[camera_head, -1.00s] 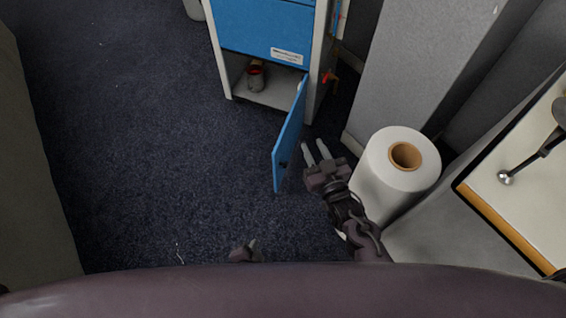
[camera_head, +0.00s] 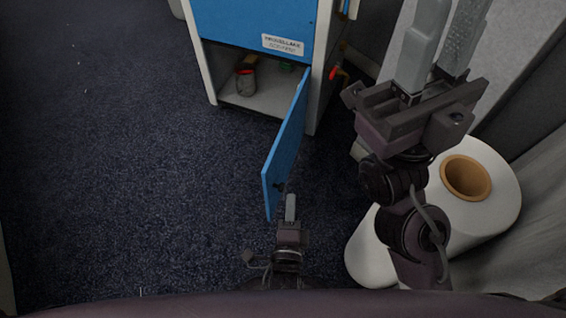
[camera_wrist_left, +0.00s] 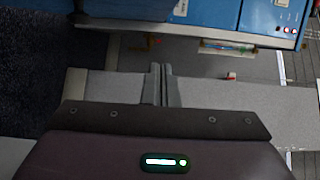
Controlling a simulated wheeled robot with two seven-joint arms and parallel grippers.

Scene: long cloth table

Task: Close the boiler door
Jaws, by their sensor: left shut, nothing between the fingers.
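The blue boiler door (camera_head: 287,142) stands swung open from the right side of the blue and white cabinet (camera_head: 254,22). The lower compartment (camera_head: 265,100) is exposed.
A grey panel (camera_head: 400,25) rises beside the cabinet. A dark can (camera_head: 246,80) is inside the compartment. Dark carpet (camera_head: 110,150) left of the door is clear.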

